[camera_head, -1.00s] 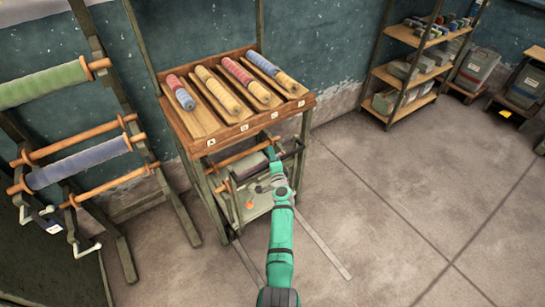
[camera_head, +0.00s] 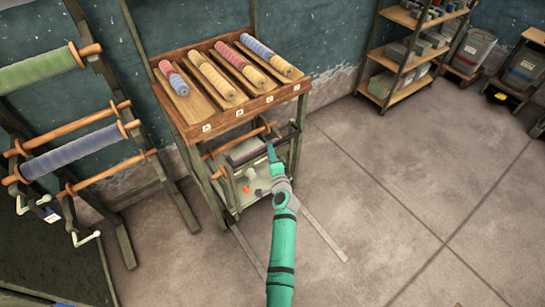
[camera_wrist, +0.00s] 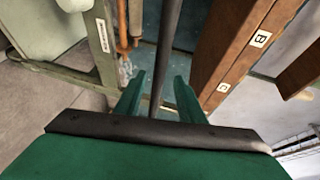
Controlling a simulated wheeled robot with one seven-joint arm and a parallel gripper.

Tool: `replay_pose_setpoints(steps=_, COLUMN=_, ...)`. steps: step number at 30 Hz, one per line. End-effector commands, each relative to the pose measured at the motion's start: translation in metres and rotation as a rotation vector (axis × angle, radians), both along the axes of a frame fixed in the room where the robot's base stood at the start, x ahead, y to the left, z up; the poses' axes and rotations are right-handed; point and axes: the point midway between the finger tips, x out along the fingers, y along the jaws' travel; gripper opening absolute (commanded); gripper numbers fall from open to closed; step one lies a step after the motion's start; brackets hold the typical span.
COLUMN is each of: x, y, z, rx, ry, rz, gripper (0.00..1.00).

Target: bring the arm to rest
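My green arm reaches from the bottom of the head view to a small stand under the wooden rack. My gripper (camera_head: 270,150) is by the dark bar (camera_head: 250,153) at the top of that stand. In the wrist view, my gripper's two green fingers (camera_wrist: 160,95) are apart. A dark rod (camera_wrist: 170,45) runs through the gap between them in the picture. I cannot tell whether the fingers touch it. Nothing is gripped that I can see.
The wooden rack (camera_head: 240,112) with several colored rolls stands just above my gripper. A roller stand with a blue roll (camera_head: 75,150) and a green roll (camera_head: 38,72) is at left. Shelves (camera_head: 398,88) stand at the back right. The floor (camera_head: 400,190) at right is clear.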

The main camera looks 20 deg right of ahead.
Motion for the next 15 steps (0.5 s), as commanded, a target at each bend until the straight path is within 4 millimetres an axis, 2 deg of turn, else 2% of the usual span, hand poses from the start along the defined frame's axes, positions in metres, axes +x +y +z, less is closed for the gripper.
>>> replay_pose_setpoints(steps=6, x=-0.0114, y=0.0012, z=0.0022, rx=0.000, ry=0.001, rz=0.000, gripper=0.36)
replay_pose_setpoints(steps=15, x=-0.0120, y=0.0002, z=0.0022, rx=0.001, ry=0.001, rz=-0.001, gripper=0.36)
